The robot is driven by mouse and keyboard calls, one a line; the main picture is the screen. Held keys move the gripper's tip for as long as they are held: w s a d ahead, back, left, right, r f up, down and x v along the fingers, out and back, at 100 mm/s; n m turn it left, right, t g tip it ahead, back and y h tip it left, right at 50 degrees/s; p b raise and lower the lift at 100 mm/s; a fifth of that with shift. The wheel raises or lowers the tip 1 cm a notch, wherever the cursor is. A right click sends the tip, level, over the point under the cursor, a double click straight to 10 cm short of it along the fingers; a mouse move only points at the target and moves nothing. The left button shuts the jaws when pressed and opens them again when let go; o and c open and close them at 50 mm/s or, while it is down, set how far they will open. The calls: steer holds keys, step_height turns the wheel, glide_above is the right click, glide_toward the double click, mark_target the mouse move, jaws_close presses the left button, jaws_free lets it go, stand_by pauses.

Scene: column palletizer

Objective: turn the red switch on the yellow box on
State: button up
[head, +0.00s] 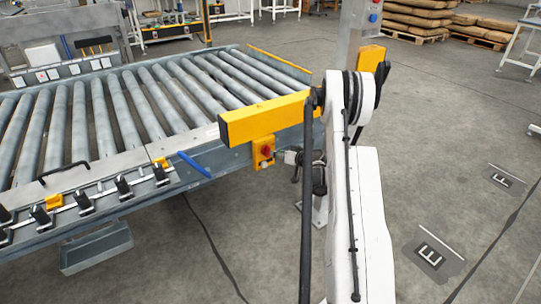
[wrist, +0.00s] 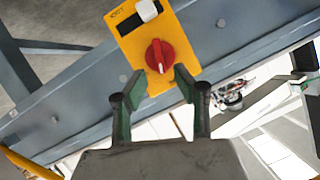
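The yellow box (head: 263,153) is fixed to the side of the roller conveyor frame in the head view. Its red switch (head: 265,150) is a round knob on the front face. In the wrist view the yellow box (wrist: 133,40) is tilted, and the red switch (wrist: 160,56) has a raised grip running nearly up and down the picture. My gripper (wrist: 159,80) is open and empty. Its two green-padded fingertips lie on either side just below the knob in the picture; I see no clear contact. In the head view my gripper (head: 292,157) is small and partly hidden by my arm.
A white part (wrist: 147,10) sits above the knob on the same box. The roller conveyor (head: 150,105) with its grey frame lies behind and left of the box. A blue handle (head: 195,165) sticks out near the frame. The floor (head: 440,170) at right is open.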

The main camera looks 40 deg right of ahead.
mark_target(267, 152)
steer(key=shift+b+x, duration=0.6)
steer(key=shift+x, duration=2.1)
steer(key=shift+c, duration=0.2)
